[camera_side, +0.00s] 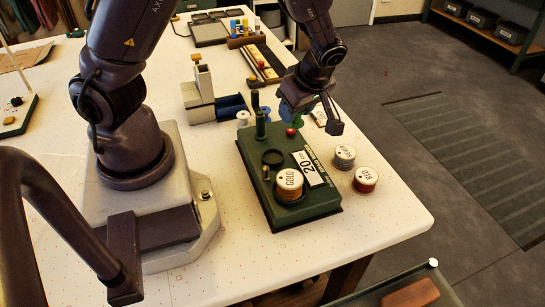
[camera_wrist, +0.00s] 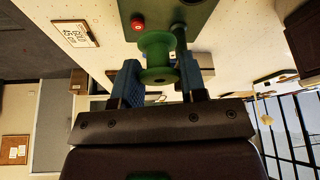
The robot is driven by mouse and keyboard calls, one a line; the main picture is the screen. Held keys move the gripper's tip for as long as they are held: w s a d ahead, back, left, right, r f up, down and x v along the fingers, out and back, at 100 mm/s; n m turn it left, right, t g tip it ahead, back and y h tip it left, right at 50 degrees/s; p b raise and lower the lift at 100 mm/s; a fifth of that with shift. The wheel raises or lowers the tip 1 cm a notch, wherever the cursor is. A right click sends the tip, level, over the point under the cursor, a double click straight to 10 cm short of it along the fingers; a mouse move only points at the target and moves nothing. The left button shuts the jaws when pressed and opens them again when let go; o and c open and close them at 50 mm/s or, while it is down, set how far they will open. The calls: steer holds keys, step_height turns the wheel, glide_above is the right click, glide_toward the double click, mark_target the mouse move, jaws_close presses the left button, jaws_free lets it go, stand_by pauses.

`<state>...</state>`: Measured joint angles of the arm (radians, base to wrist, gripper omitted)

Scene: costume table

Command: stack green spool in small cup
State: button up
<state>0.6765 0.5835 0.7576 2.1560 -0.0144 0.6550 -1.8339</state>
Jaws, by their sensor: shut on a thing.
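The green spool (camera_wrist: 158,55) is between the two fingers of my gripper (camera_wrist: 159,80) in the wrist view. In the side view the green spool (camera_side: 297,121) is mostly hidden by my gripper (camera_side: 312,112), which is above the far right end of a green box (camera_side: 306,214). My gripper is shut on the spool. A round black ring-like holder (camera_side: 272,157) is on the box top, left of the spool. I cannot tell for sure whether it is the small cup.
Two labelled spools, one silver (camera_side: 344,157) and one red (camera_side: 365,180), stand right of the box.

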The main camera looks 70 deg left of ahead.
mark_target(265, 157)
steer(key=s+f+n+g, duration=0.1)
steer(key=n, duration=0.2)
steer(key=s+f+n+h, duration=0.1)
steer(key=s+n, duration=0.1)
steer(key=n, duration=0.1)
steer(key=s+f+n+g+h, duration=0.1)
steer(key=s+n, duration=0.1)
steer(key=n, duration=0.1)
steer(key=shift+s+d+g, duration=0.2)
steer(key=shift+g, duration=0.1)
steer(key=shift+f, duration=2.25)
steer(key=shift+f, duration=0.15)
steer(key=shift+f, duration=0.1)
steer(key=o, duration=0.9)
